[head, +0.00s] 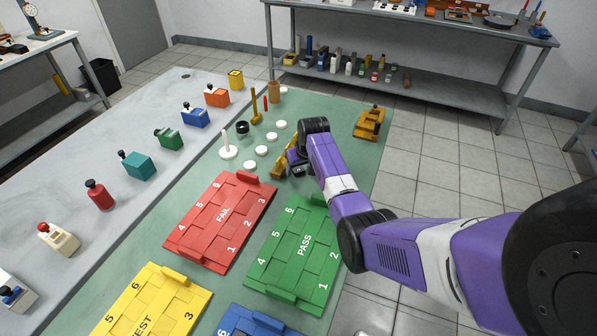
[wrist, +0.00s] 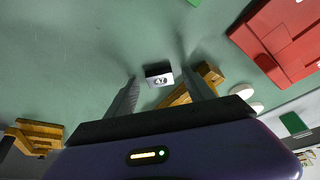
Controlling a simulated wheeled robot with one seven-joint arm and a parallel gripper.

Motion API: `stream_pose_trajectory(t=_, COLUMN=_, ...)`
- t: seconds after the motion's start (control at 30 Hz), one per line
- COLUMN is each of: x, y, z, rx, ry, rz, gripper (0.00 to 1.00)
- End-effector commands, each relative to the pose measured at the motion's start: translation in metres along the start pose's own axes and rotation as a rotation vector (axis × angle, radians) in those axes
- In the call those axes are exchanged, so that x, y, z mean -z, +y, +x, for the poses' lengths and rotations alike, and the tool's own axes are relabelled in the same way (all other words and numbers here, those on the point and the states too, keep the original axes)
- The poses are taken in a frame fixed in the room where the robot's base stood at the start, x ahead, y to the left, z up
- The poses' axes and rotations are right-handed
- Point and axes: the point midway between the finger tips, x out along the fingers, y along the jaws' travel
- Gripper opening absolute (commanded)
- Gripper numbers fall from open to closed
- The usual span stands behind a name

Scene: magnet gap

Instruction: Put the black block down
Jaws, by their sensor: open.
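The black block (wrist: 152,71) shows in the wrist view with a white marked label on its near face. It sits between the two fingers of my gripper (wrist: 160,74), which is open, with a gap visible on both sides of the block. The block appears to be on the green mat (wrist: 75,50). In the head view, my gripper (head: 295,160) is low over the mat beside a yellow wooden piece (head: 283,168), and a small dark block shows just below it, partly hidden by the wrist.
The red FAIL board (head: 222,217) and green PASS board (head: 300,245) lie on the near side of my gripper. White discs (head: 262,150) lie to its left. Another yellow wooden piece (head: 369,123) stands to the right. The wooden piece (wrist: 208,75) is close to my right finger.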

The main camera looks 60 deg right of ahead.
Motion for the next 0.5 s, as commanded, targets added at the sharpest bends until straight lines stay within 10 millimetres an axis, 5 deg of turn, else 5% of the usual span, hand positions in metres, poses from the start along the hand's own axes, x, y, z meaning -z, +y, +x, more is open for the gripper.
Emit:
stream_pose_trajectory(t=0.2, x=0.0, y=-0.0001, z=0.0004, rx=0.0, ry=0.0, rz=0.0, gripper=0.62)
stream_pose_trajectory(t=0.5, x=-0.0001, y=-0.0002, z=0.0003, rx=0.0, ry=0.0, rz=0.0, gripper=0.03)
